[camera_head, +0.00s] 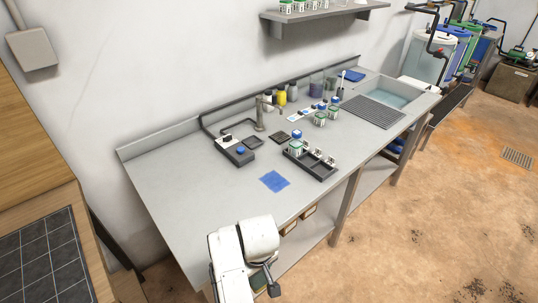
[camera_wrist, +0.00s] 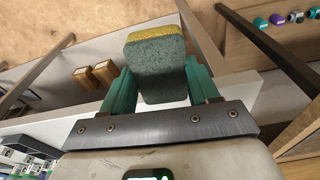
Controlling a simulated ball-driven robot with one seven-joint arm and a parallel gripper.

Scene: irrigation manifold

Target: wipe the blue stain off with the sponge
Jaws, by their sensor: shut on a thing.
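The blue stain (camera_head: 274,181) is a flat, roughly square patch on the grey counter (camera_head: 190,190), left of a dark tray. In the wrist view, my gripper (camera_wrist: 162,84) has its teal fingers shut on the sponge (camera_wrist: 158,70). The sponge has a grey-green body and a yellow layer along its far end. In the head view, my white arm (camera_head: 243,255) is at the counter's front edge, nearer than the stain and apart from it. The sponge cannot be made out in the head view.
A dark tray (camera_head: 322,171) with small pots stands right of the stain. A box with a blue button (camera_head: 238,151), a tap (camera_head: 259,115) and bottles stand behind. A drain grate (camera_head: 372,111) and sink are farther right. Wooden blocks (camera_wrist: 83,78) show below the counter. The left counter is clear.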

